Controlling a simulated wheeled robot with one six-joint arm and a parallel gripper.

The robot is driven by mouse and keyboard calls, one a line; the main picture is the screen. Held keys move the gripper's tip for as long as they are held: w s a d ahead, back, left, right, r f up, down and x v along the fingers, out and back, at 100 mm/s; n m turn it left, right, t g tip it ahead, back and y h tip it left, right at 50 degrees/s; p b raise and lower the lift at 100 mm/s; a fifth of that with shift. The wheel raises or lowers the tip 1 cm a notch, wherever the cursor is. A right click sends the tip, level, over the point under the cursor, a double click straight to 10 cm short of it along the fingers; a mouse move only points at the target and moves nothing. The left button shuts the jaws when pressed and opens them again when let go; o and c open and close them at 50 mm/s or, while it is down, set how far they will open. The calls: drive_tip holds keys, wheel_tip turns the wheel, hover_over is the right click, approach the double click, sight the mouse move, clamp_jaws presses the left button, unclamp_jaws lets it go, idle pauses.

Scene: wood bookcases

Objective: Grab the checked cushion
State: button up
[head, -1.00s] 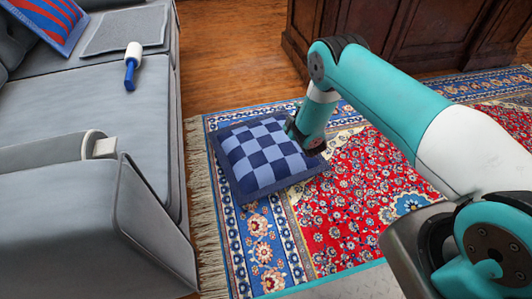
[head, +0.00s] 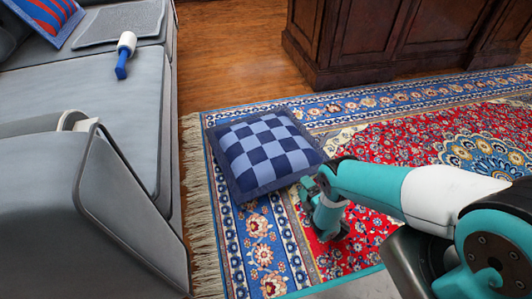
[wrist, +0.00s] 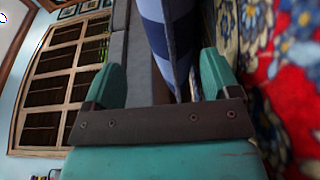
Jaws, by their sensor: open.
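The checked cushion (head: 265,152), in light and dark blue squares with a dark blue border, lies on the patterned rug beside the sofa. My gripper (head: 306,188) is low over the rug at the cushion's near right corner. In the wrist view my gripper (wrist: 160,70) is open, with one teal finger on each side. The cushion (wrist: 172,35) shows there edge-on, ahead and between the fingers, closer to the right finger. I cannot tell whether a finger touches it.
The grey sofa (head: 90,95) stands to the left, with a blue-handled lint roller (head: 125,52) and a striped cushion (head: 45,12) on it. A dark wooden cabinet (head: 385,40) stands at the back.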

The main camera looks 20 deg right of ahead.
sight(293, 175)
drive_tip(key=shift+w+a+f+b, duration=0.15)
drive_tip(key=shift+w+f+b, duration=0.4)
drive_tip(key=shift+f, duration=0.3)
drive_tip(key=b+x, duration=0.4)
drive_tip(key=x, duration=0.1)
drive_tip(key=shift+w+f+b, duration=0.1)
drive_tip(key=shift+w+b, duration=0.15)
drive_tip(key=shift+b, duration=0.1)
drive_tip(key=shift+w+a+r+b, duration=0.2)
drive_tip(key=shift+w+r+b, duration=0.1)
drive_tip(key=shift+w, duration=0.15)
drive_tip(key=shift+c, duration=0.2)
drive_tip(key=c, duration=1.2)
drive_tip(key=shift+r, duration=0.2)
